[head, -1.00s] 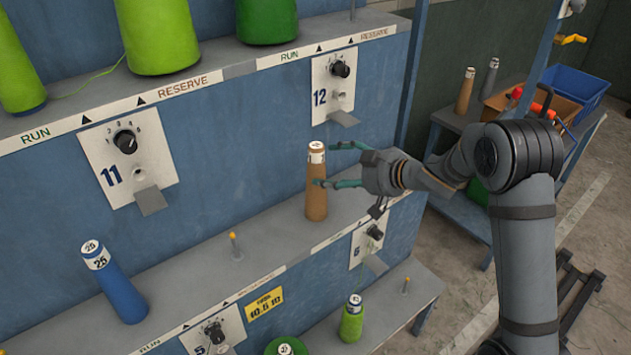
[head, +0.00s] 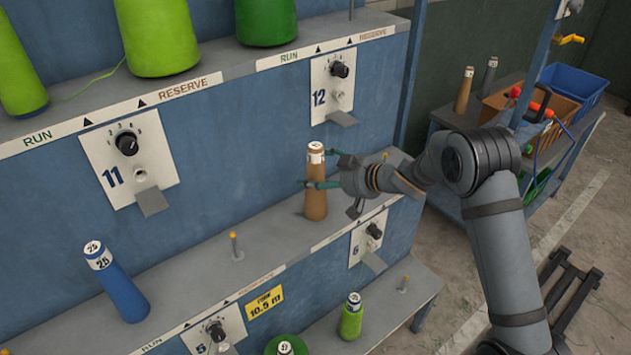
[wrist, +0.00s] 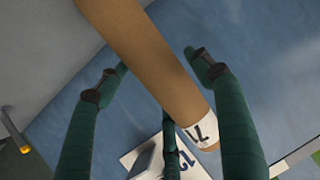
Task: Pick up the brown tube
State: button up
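The brown tube (head: 316,198) stands upright on the middle grey shelf, with a white label band near its top. In the wrist view the brown tube (wrist: 150,55) runs diagonally between my dark green fingers, its labelled end at lower right. My gripper (head: 319,168) comes in from the right at the tube's upper half, one finger passing in front of it. In the wrist view my gripper (wrist: 155,62) is open, with fingers on both sides of the tube and visible gaps beside it. Another brown tube (head: 463,92) stands on the cart at the back right.
A blue tube (head: 117,284) leans on the same shelf at left, with an orange-tipped peg (head: 236,246) between. The blue panel with plate 12 (head: 334,86) rises behind. Green spools (head: 157,36) stand above; a small green one (head: 351,318) stands below.

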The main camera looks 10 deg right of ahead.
jog(key=c, duration=0.8)
